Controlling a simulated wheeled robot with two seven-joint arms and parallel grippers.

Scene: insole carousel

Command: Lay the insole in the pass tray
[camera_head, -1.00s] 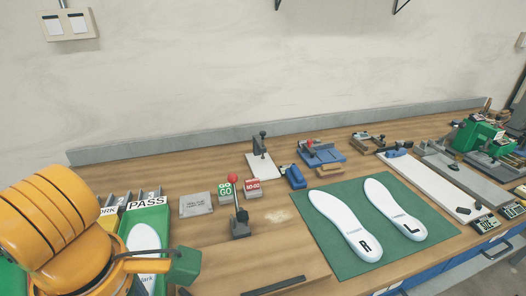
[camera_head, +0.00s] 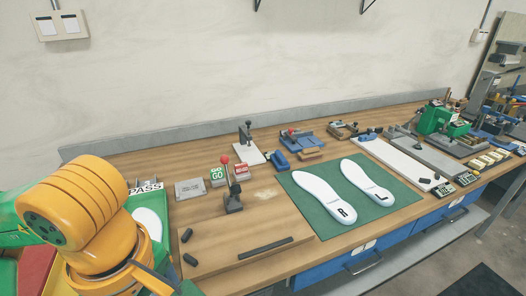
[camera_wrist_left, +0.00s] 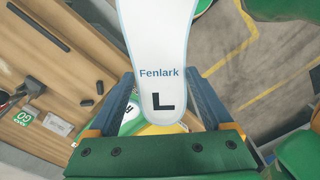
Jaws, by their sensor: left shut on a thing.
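My left gripper (camera_wrist_left: 163,100) is shut on a white insole (camera_wrist_left: 158,45) marked "Fenlark" and "L", seen in the left wrist view. In the head view my orange left arm hides that gripper. The green pass tray (camera_head: 131,205), with its "PASS" label, is at the left, partly behind the arm. A white insole shape (camera_head: 149,222) shows in it. In the left wrist view, a white piece with a dark mark (camera_wrist_left: 130,113) shows beyond the left finger, beneath the held insole. My right gripper is out of view.
A green mat (camera_head: 312,203) holds a right insole (camera_head: 325,191) and a left insole (camera_head: 367,182). A red-knobbed gauge stand (camera_head: 232,200) stands near the tray, beside the GO block (camera_head: 218,176). Dark bars lie on the front of the bench, which has bare wood between them.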

